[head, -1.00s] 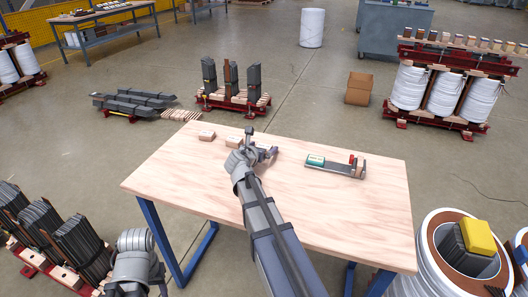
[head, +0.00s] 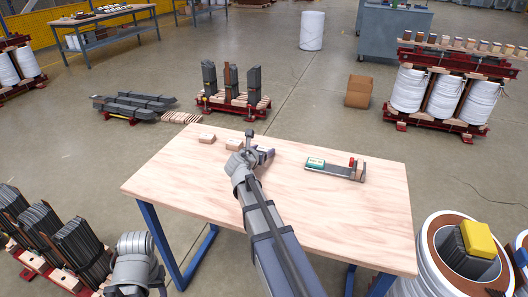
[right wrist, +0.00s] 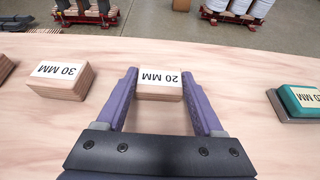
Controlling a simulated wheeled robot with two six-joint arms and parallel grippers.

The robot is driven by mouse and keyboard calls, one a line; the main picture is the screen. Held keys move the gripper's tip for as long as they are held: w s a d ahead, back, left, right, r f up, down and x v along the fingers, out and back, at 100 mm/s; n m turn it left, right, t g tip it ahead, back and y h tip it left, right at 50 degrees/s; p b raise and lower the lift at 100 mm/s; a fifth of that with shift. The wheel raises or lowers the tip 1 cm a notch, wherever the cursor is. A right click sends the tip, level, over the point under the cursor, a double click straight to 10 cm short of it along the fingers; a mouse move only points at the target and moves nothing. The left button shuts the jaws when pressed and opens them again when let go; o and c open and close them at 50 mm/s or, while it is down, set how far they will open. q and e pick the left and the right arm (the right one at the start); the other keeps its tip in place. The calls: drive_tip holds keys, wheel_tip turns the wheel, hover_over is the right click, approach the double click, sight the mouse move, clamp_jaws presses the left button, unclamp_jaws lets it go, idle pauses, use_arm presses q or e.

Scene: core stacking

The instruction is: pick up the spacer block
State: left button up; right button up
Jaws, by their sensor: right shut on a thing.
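The spacer block between my fingers is a small wooden block with a white label reading 20 MM (right wrist: 160,84), seen in the right wrist view. My right gripper (right wrist: 158,92) has a purple finger on each side of it and is shut on it. The block appears at the tabletop; I cannot tell whether it is clear of the surface. In the head view my right gripper (head: 259,152) is over the far part of the table, and the hand hides the held block. My left gripper is out of view; only part of that arm shows at lower left.
A wooden 30 MM block (right wrist: 62,80) lies left of the held block. Another wooden block (head: 207,138) lies farther left. A grey fixture (head: 340,172) with a teal block (head: 316,162) lies to the right. The wooden tabletop (head: 365,220) is clear at right front.

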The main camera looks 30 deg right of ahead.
drive_tip(key=shift+r, duration=0.1)
wheel_tip(320, 180, up, 10)
drive_tip(key=p, duration=1)
wheel_tip(320, 180, up, 15)
drive_tip(key=p, duration=1.5)
drive_tip(key=shift+a, duration=0.1)
